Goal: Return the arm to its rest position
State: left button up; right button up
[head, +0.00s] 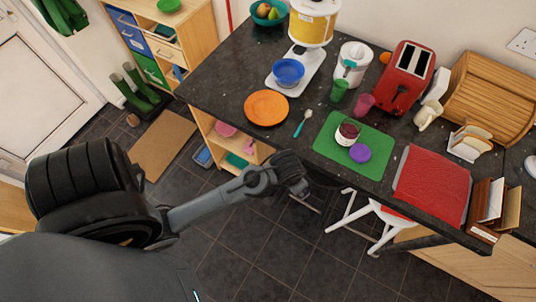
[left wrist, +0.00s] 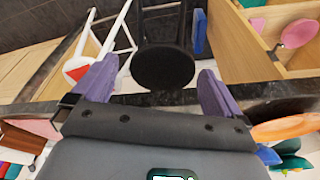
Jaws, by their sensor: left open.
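My left arm comes in from the left in the head view, and its wrist end with the left gripper (head: 294,178) is just off the front edge of the dark granite counter (head: 225,75). In the left wrist view the left gripper (left wrist: 153,84) has its two purple fingers spread wide apart, with nothing held between them. A black round-topped thing (left wrist: 163,68) shows beyond the gap between the fingers. My right gripper is in neither view.
A green mat (head: 325,147) with a jar (head: 347,133) and purple lid (head: 360,153) lies near the counter edge. An orange plate (head: 266,108) and a red mat (head: 432,184) flank it. A white-legged stool (head: 372,215) stands below. Floor space lies in front.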

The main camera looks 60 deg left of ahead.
pick_arm(q)
jog(key=s+d+r+m+p, duration=0.1)
jog(key=s+r+m+p, duration=0.2)
jog(key=s+r, duration=0.6)
jog(key=shift+s+t+p, duration=0.4)
jog(key=shift+s+p, duration=0.05)
jog(key=shift+p, duration=0.7)
